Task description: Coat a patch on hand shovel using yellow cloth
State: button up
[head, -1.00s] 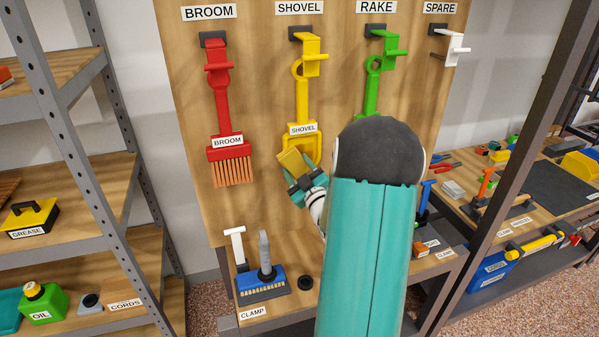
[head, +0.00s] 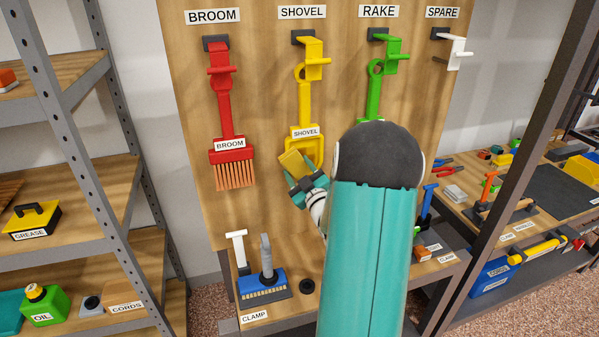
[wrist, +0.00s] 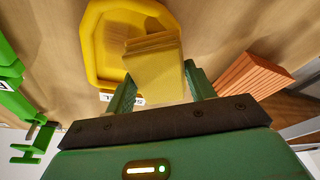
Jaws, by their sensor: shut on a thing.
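The yellow hand shovel (head: 304,100) hangs from a hook on the wooden board, under the SHOVEL sign. My gripper (head: 303,174) is in front of the lower part of the shovel head, shut on the folded yellow cloth (head: 293,161). In the wrist view, the cloth (wrist: 153,72) stands between the two green fingers and overlaps the shovel head (wrist: 100,45). The cloth hides part of the head and its label. I cannot tell whether cloth and shovel touch.
A red broom (head: 228,120) hangs left of the shovel and a green rake (head: 372,85) right. Below, a blue brush (head: 264,285) and a black disc (head: 307,286) sit on the bench. A metal shelf (head: 75,120) stands left. The white spare hook (head: 455,50) is empty.

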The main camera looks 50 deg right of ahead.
aim_at(316, 155)
jog(key=shift+w+d, duration=0.35)
jog(key=shift+w, duration=0.3)
jog(key=shift+s+d, duration=0.6)
jog(key=shift+d, duration=0.5)
jog(key=shift+s+d, duration=0.6)
jog(key=shift+d, duration=0.5)
jog(key=shift+s+d, duration=0.6)
jog(key=shift+d, duration=0.5)
jog(key=shift+w+a, duration=0.6)
jog(key=shift+a, duration=0.5)
jog(key=shift+w+a, duration=0.6)
jog(key=shift+a, duration=0.55)
jog(key=shift+w+a, duration=0.6)
jog(key=shift+a, duration=0.5)
jog(key=shift+s, duration=0.1)
jog(key=shift+s+a, duration=0.5)
jog(key=shift+s, duration=0.35)
jog(key=shift+s+a, duration=0.45)
jog(key=shift+s, duration=0.4)
jog(key=shift+s+a, duration=0.5)
jog(key=shift+s, duration=0.35)
jog(key=shift+s, duration=0.15)
